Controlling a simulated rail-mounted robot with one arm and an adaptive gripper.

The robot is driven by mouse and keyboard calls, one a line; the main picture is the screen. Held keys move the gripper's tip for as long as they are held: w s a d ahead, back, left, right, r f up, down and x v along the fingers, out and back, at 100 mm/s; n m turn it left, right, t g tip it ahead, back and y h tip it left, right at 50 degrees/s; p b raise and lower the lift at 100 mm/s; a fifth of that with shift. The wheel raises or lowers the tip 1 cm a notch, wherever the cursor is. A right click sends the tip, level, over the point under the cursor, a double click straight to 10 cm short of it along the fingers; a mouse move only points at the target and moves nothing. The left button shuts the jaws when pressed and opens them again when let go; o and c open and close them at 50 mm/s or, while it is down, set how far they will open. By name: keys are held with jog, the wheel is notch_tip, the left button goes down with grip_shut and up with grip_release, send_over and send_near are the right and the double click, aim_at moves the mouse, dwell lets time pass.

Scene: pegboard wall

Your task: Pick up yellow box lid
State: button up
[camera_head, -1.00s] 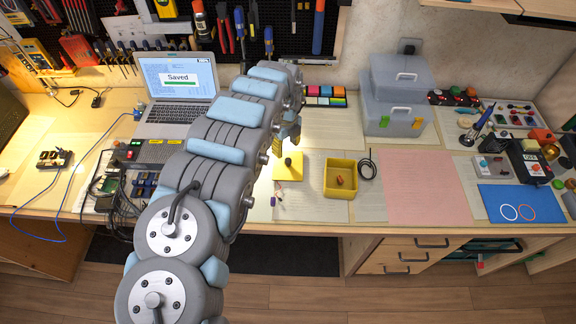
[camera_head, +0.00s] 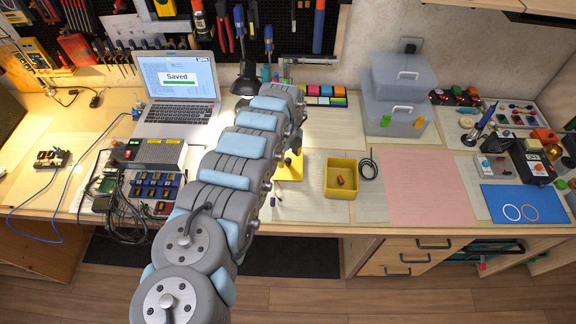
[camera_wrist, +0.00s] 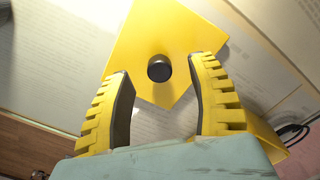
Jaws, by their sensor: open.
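The yellow box lid (camera_head: 290,172) lies flat on papers on the bench, partly hidden by my arm in the head view. In the wrist view the lid (camera_wrist: 185,45) is a yellow square with a round black knob (camera_wrist: 159,68) in its middle. My gripper (camera_wrist: 160,62) is open, its two yellow fingers on either side of the knob in that view, apart from it. The height of the fingertips above the lid is hard to tell. The open yellow box (camera_head: 341,190) stands to the right of the lid with a small red-orange item (camera_head: 340,181) inside.
A coiled black cable (camera_head: 367,169) lies right of the box. A pink sheet (camera_head: 425,188) lies farther right. A laptop (camera_head: 180,95) and a grey device (camera_head: 150,153) stand on the left. Grey storage boxes (camera_head: 398,115) stand at the back.

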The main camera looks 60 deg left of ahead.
jog(key=shift+f+b, duration=0.3)
jog(key=shift+f, duration=0.85)
grip_shut()
